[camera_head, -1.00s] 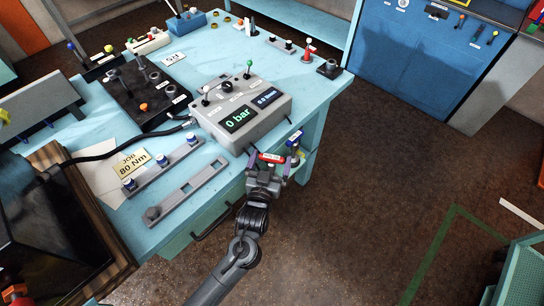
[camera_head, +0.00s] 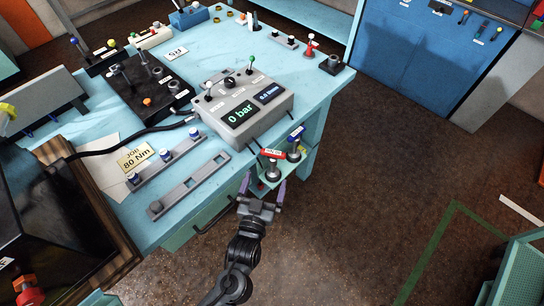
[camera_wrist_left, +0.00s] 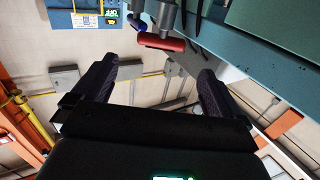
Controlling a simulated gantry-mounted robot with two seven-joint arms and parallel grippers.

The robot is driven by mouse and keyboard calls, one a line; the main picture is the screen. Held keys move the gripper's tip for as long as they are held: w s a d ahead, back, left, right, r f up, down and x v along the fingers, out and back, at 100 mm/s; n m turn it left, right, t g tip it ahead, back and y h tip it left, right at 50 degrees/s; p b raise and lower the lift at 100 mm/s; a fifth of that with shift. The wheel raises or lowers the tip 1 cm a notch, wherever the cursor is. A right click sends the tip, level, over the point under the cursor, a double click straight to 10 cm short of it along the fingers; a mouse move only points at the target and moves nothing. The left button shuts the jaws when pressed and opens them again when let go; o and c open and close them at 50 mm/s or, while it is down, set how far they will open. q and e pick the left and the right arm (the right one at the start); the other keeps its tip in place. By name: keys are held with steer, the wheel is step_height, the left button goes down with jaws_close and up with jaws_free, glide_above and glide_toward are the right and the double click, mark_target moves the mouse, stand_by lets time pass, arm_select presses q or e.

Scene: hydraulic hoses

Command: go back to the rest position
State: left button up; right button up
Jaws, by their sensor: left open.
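My left gripper (camera_head: 264,184) is open and empty, in front of the workbench's near edge. In the head view its fingers point toward a red-topped hose coupling (camera_head: 272,154), which stands on a small bracket at the bench edge, a little beyond the fingertips. The red top also shows in the left wrist view (camera_wrist_left: 162,42), above the gap between the spread fingers (camera_wrist_left: 155,88) and clear of them. A blue-topped coupling (camera_head: 297,132) stands beside the red one. My right gripper is not in view.
The blue workbench (camera_head: 215,58) carries a grey gauge box (camera_head: 262,118) reading 0 bar, a black valve block (camera_head: 130,92) and a grey rail with blue-capped fittings (camera_head: 165,156). A dark screen (camera_head: 70,225) stands at the left. The brown floor (camera_head: 380,180) to the right is open.

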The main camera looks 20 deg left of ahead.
arm_select(q)
steer(key=s+a+f+m+g+h+p, duration=0.1)
steer(key=s+a+f+m+g, duration=0.15)
steer(key=s+g, duration=0.6)
steer(key=s+a+f+m+g+h+p, duration=0.15)
steer(key=s+a+g, duration=0.35)
steer(key=s, duration=0.7)
step_height(320, 180, up, 32)
steer(key=d+p, duration=0.1)
steer(key=p, duration=3)
steer(key=shift+d+r+g, duration=0.15)
steer(key=shift+d+g, duration=0.05)
steer(key=shift+g, duration=0.15)
